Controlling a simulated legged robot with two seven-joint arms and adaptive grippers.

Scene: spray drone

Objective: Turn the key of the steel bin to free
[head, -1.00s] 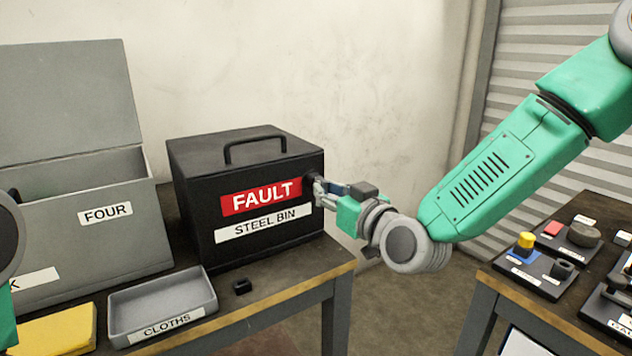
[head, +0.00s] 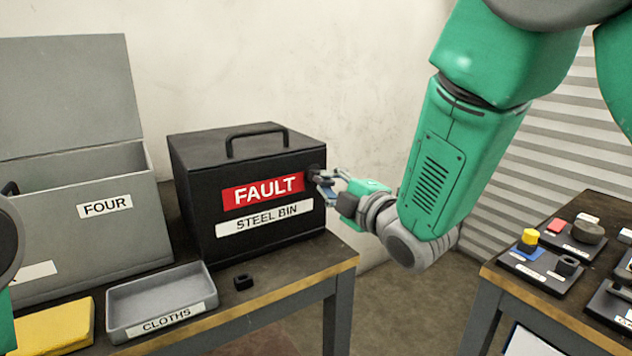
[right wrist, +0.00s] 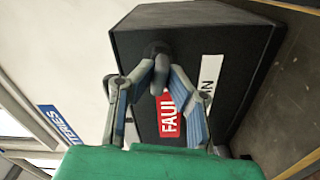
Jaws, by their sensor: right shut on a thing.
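The steel bin (head: 250,245) is a black box with a top handle, a red FAULT label (head: 262,191) and a white STEEL BIN label. It stands on the left table. Its key (right wrist: 158,72) is a small dark piece on a round lock at the front's upper right corner; in the head view the fingers mostly cover it. My right gripper (head: 318,180) is at the lock, its fingertips closed around the key. It also shows in the right wrist view (right wrist: 153,78). Of my left arm only a part shows at the left edge; its gripper is out of view.
A grey open box marked FOUR (head: 85,240) stands left of the bin. A right table (head: 500,285) carries several small parts on dark plates.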

